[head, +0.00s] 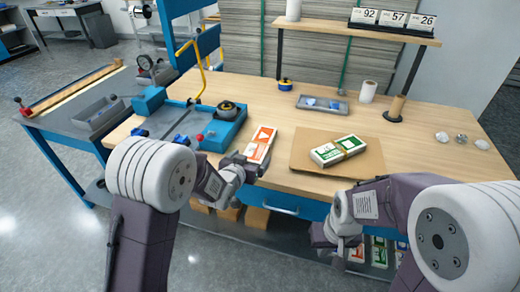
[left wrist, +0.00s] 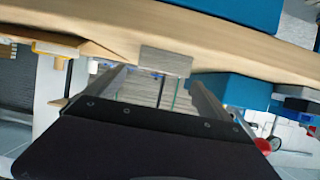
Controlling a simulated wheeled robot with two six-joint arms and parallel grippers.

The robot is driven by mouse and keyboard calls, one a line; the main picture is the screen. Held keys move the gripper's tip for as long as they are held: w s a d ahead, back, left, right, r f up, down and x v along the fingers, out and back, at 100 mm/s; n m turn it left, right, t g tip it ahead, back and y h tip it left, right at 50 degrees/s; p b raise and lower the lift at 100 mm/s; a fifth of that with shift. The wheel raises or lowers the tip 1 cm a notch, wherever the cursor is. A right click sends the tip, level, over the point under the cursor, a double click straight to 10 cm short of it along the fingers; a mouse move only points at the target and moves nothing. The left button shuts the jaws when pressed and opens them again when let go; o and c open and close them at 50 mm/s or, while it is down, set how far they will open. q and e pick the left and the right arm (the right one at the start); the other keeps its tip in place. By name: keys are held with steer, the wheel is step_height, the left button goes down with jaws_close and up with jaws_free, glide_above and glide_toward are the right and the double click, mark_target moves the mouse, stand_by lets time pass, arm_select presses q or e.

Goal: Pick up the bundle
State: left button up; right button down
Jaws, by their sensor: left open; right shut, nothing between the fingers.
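An orange-and-white bundle (head: 261,144) lies on the wooden table near its front edge. A green-and-white bundle (head: 338,150) with a tan band lies on a brown board (head: 368,160) to its right. My left gripper (head: 246,164) is open at the near end of the orange-and-white bundle; I cannot tell whether it touches it. In the left wrist view the left gripper's fingers (left wrist: 158,88) are spread, with a small grey block (left wrist: 165,60) just beyond them. My right gripper (head: 338,248) is shut and empty, in front of the table and below its top.
A blue machine (head: 190,125) stands on the left of the table. A grey tray (head: 322,106), a white roll (head: 368,91) and a brown roll on a stand (head: 396,106) are farther back. Crumpled pieces (head: 461,138) lie at right. More packs (head: 379,254) sit below the table.

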mark_target(257, 149)
arm_select(q)
steer(key=x, duration=0.8)
steer(key=shift+w+r, duration=0.15)
steer(key=shift+r, duration=0.1)
steer(key=shift+r, duration=0.1)
steer(key=c, duration=1.8)
steer(key=shift+r, duration=0.1)
